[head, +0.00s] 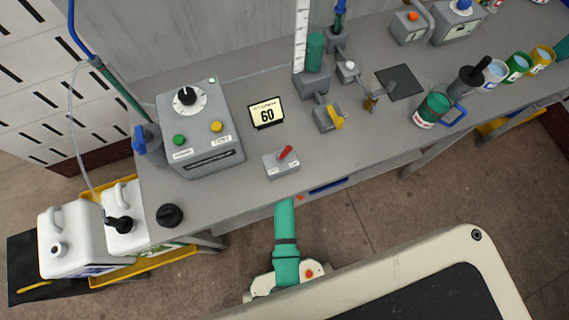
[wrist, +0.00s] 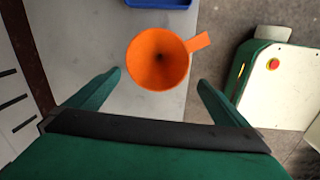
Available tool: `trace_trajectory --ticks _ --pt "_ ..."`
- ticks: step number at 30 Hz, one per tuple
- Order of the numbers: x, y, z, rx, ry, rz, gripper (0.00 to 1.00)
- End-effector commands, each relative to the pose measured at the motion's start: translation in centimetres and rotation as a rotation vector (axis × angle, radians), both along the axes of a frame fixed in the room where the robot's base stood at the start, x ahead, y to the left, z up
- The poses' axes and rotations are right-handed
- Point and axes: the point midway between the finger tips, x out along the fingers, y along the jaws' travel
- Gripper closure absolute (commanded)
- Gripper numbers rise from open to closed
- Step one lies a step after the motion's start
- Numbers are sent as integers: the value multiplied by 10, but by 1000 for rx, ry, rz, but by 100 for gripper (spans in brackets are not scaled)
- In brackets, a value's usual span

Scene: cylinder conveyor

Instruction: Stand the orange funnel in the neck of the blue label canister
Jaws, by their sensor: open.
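The orange funnel (wrist: 158,68) rests on a grey surface in the wrist view, its wide mouth facing the camera and its tab pointing right. In the head view only a small orange patch (head: 299,197) shows at the bench's front edge. My gripper (wrist: 160,77) is open, its green fingers on either side of the funnel's lower part in the picture; I cannot tell whether they touch it. The white canister with a blue label (head: 62,245) stands at the far left in the head view, its neck on top. My gripper is hidden there below the bench edge.
A blue tray (wrist: 160,3) lies beyond the funnel.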

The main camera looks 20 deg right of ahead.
Motion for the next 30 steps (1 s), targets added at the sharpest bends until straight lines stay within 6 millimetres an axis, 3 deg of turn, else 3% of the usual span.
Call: trace_trajectory --ticks 6,11,24,30 --pt "12 -14 7 13 82 99 0" --pt "11 -15 -3 16 93 111 0" --pt "11 -15 -71 16 91 109 0" --pt "12 -15 -92 15 90 109 0"
